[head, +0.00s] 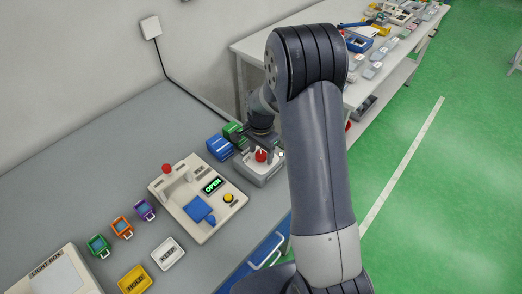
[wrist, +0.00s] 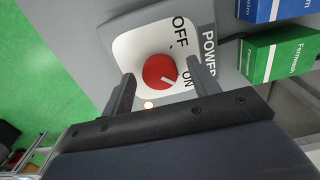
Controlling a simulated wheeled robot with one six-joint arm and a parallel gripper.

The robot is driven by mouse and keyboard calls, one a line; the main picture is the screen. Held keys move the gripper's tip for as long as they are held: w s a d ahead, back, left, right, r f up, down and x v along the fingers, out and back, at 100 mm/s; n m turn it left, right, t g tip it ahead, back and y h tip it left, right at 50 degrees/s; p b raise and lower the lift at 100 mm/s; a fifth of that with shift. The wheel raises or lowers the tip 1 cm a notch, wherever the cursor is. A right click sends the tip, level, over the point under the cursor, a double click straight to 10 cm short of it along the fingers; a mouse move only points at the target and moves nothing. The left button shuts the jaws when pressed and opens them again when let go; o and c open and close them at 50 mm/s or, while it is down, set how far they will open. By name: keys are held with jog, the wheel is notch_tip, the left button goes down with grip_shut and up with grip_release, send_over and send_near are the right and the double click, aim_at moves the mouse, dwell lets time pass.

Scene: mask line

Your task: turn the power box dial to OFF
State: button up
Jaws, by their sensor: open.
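The power box (head: 258,175) is a grey box at the table's far right end. Its red dial (head: 261,155) shows beneath my wrist. The dial's white pointer line points toward ON. A small pale lamp glows beside the dial. My gripper (wrist: 160,80) is open, with one finger on each side of the dial. I cannot tell whether the fingers touch it.
Blue (head: 219,147) and green (head: 233,131) boxes stand close beside the power box. A machine (head: 200,198) with a lit OPEN sign is to its left. Small coloured items, HOLD and KEEP trays and a light box (head: 52,278) lie nearer. Green floor is clear at right.

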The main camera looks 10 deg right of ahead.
jog(key=shift+c, duration=0.5)
jog(key=c, duration=0.9)
jog(key=shift+n, duration=0.3)
jog(key=n+b, duration=0.2)
jog(key=shift+f+n, duration=0.1)
jog(key=shift+n, duration=0.2)
jog(key=n+b, duration=0.2)
jog(key=n, duration=0.3)
jog(key=n+b, duration=0.1)
jog(key=n, duration=0.4)
jog(key=shift+b, duration=0.4)
jog(key=n, duration=0.4)
jog(key=shift+n+b, duration=0.3)
jog(key=shift+b, duration=0.1)
